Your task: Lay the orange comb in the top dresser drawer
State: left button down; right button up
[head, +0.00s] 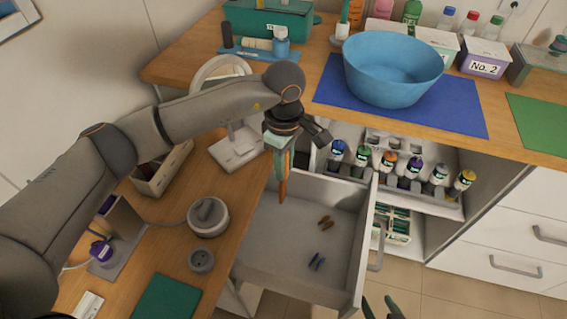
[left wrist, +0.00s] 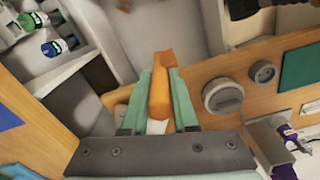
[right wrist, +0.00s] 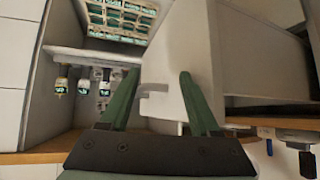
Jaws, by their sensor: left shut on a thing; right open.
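The orange comb (head: 284,188) hangs from my left gripper (head: 279,160), pointing down above the open top dresser drawer (head: 282,245). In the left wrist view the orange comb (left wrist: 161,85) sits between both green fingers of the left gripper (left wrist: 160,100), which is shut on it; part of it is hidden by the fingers.
Brown clips (head: 325,221) and blue clips (head: 316,263) lie in the drawer, with free floor around them. A mirror (head: 238,145) and a round grey-white device (head: 207,217) stand on the dresser. The cart's blue bowl (head: 392,68) and several bottles are at the right.

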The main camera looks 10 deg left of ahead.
aim_at(284, 194)
pick_arm(q)
jog(key=shift+f+b, duration=1.35)
jog(key=shift+f, duration=0.15)
jog(key=shift+f+b, duration=2.4)
jog(key=shift+f, duration=0.3)
jog(key=shift+f+b, duration=1.3)
jog(key=shift+f, duration=0.2)
pick_arm(e)
jog(key=shift+w+a+f+b, duration=0.65)
jog(key=shift+a+f+b, duration=1.05)
jog(key=shift+f, duration=3.15)
pick_arm(q)
notch_tip(284, 194, down, 8)
jog(key=b, duration=0.3)
jog(key=shift+r, duration=0.25)
pick_arm(e)
jog(key=w+d+r+n+t+y, duration=0.1)
jog(key=w+r+t, duration=0.2)
jog(key=w+r, duration=0.2)
jog(key=shift+d+r, duration=0.15)
jog(key=shift+r, duration=0.4)
